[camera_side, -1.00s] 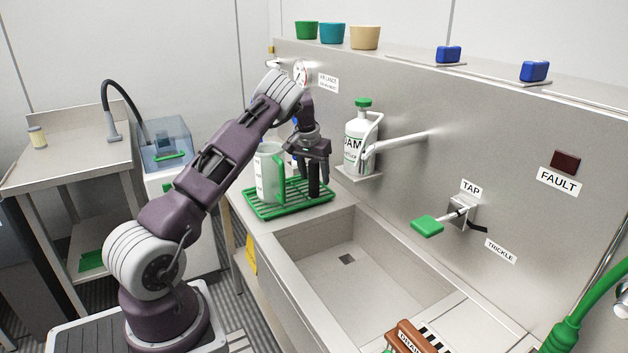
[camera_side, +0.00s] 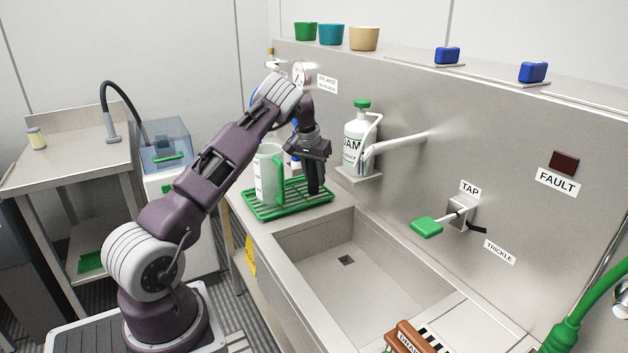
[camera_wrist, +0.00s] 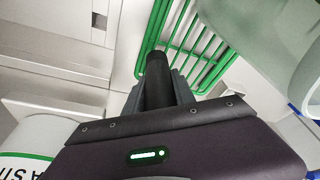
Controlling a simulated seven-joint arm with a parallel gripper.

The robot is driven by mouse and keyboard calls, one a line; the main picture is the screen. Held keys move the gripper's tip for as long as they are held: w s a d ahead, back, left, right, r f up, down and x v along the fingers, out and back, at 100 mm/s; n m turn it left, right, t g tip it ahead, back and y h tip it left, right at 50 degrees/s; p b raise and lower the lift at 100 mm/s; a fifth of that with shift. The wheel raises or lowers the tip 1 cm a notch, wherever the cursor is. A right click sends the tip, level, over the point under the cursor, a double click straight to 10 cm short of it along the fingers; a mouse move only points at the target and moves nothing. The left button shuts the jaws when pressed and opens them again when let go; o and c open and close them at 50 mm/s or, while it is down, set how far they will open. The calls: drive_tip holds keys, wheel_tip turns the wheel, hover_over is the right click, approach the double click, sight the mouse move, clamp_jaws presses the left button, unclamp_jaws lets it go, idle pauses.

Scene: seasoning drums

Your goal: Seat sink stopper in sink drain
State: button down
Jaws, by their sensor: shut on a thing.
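The sink stopper (camera_side: 314,181) is a black upright cylinder. My gripper (camera_side: 311,163) is shut on its upper part, over the right end of the green rack. In the wrist view the dark stopper (camera_wrist: 157,68) sticks out from between the fingers of my gripper (camera_wrist: 160,92). I cannot tell whether its lower end touches the rack. The sink drain (camera_side: 346,260) is a small dark square in the sink floor, and nothing covers it. A dark square, apparently the drain (camera_wrist: 99,21), also shows at the wrist view's upper left.
A grey-white jug with a green handle (camera_side: 266,175) stands on the green rack (camera_side: 262,208), close left of my gripper. A white bottle (camera_side: 354,140) on a wall shelf and a spout (camera_side: 400,140) are to the right. The sink basin (camera_side: 385,285) is empty.

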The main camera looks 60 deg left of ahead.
drive_tip(key=v, duration=0.2)
drive_tip(key=w+v, duration=0.1)
drive_tip(key=v, duration=0.5)
drive_tip(key=shift+w+a+r, duration=0.2)
drive_tip(key=shift+a+r, duration=0.05)
drive_tip(key=shift+r, duration=0.2)
drive_tip(key=s+d+f+m+h, duration=0.1)
drive_tip(key=s+d+m, duration=0.25)
drive_tip(key=d, duration=0.75)
drive_tip(key=s+d+f+m+h, duration=0.1)
drive_tip(key=s+d+m, duration=0.25)
drive_tip(key=d, duration=0.75)
drive_tip(key=s+d+f+m+h, duration=0.1)
drive_tip(key=s+d+m, duration=0.25)
drive_tip(key=d, duration=0.75)
drive_tip(key=n+y, duration=0.2)
drive_tip(key=n, duration=0.4)
hover_over(351, 259)
drive_tip(key=s, duration=0.1)
drive_tip(key=s+d+f+x, duration=0.1)
drive_tip(key=s+x, duration=0.1)
drive_tip(key=x, duration=0.7)
drive_tip(key=s+x, duration=0.2)
drive_tip(key=x, duration=0.7)
drive_tip(key=shift+t, duration=0.3)
drive_tip(key=shift+s+f, duration=0.1)
drive_tip(key=shift+f, duration=3.5)
drive_tip(key=shift+d, duration=0.1)
